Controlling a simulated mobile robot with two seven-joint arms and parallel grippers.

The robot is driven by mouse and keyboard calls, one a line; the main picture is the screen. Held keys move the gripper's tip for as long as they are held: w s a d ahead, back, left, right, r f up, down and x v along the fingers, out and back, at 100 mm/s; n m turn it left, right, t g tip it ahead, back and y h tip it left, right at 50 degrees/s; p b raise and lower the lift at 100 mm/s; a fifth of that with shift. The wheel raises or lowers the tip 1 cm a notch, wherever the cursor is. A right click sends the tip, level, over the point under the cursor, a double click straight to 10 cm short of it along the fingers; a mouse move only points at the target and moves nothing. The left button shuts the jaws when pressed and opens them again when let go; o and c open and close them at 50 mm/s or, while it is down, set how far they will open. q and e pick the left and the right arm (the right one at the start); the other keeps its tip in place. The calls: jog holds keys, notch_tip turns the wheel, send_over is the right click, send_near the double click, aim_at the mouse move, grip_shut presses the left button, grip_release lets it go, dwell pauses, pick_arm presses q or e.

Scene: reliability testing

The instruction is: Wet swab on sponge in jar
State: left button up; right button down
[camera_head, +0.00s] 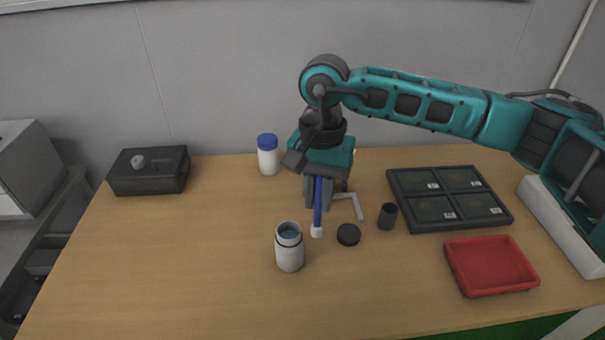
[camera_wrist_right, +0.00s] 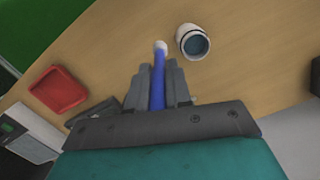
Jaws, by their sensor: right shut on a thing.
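My right gripper (camera_head: 319,190) points down above the table and is shut on the swab (camera_head: 317,205), which has a blue handle and a white tip. The swab hangs roughly upright with its tip lowest, just right of the open white jar (camera_head: 290,255) and apart from it. Something bluish, perhaps the sponge, shows inside the jar's mouth. In the right wrist view the swab (camera_wrist_right: 158,75) runs out between the fingers (camera_wrist_right: 160,85), and the open jar (camera_wrist_right: 192,42) is to the right of its tip. My left gripper is not in view.
A black lid (camera_head: 348,234) and a dark cup (camera_head: 387,216) stand right of the jar. A blue-capped white bottle (camera_head: 268,158) is behind. A red tray (camera_head: 490,265), a black panel tray (camera_head: 402,190) and a black box (camera_head: 150,178) lie around. The front left table is clear.

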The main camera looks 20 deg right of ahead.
jog(key=m, duration=0.3)
jog(key=shift+w+a+r+y, duration=0.15)
jog(key=shift+w+a+y, duration=0.05)
jog(key=shift+w+y, duration=0.15)
jog(key=w+f+m, duration=0.1)
jog(key=m, duration=0.3)
jog(key=w+f+m+t+y+b, duration=0.1)
jog(key=f+m, duration=0.1)
jog(key=m, duration=0.2)
jog(key=f+m+t+y, duration=0.1)
jog(key=f+m, duration=0.1)
jog(key=m, duration=0.2)
jog(key=shift+w+a+m+y, duration=0.25)
jog(key=shift+w+a+m, duration=0.05)
jog(key=shift+w+a, duration=0.1)
jog(key=shift+f, duration=0.1)
jog(key=shift+f+b, duration=0.65)
jog(key=shift+b, duration=0.3)
dwell(1.0)
jog(key=shift+s, duration=0.1)
dwell(0.4)
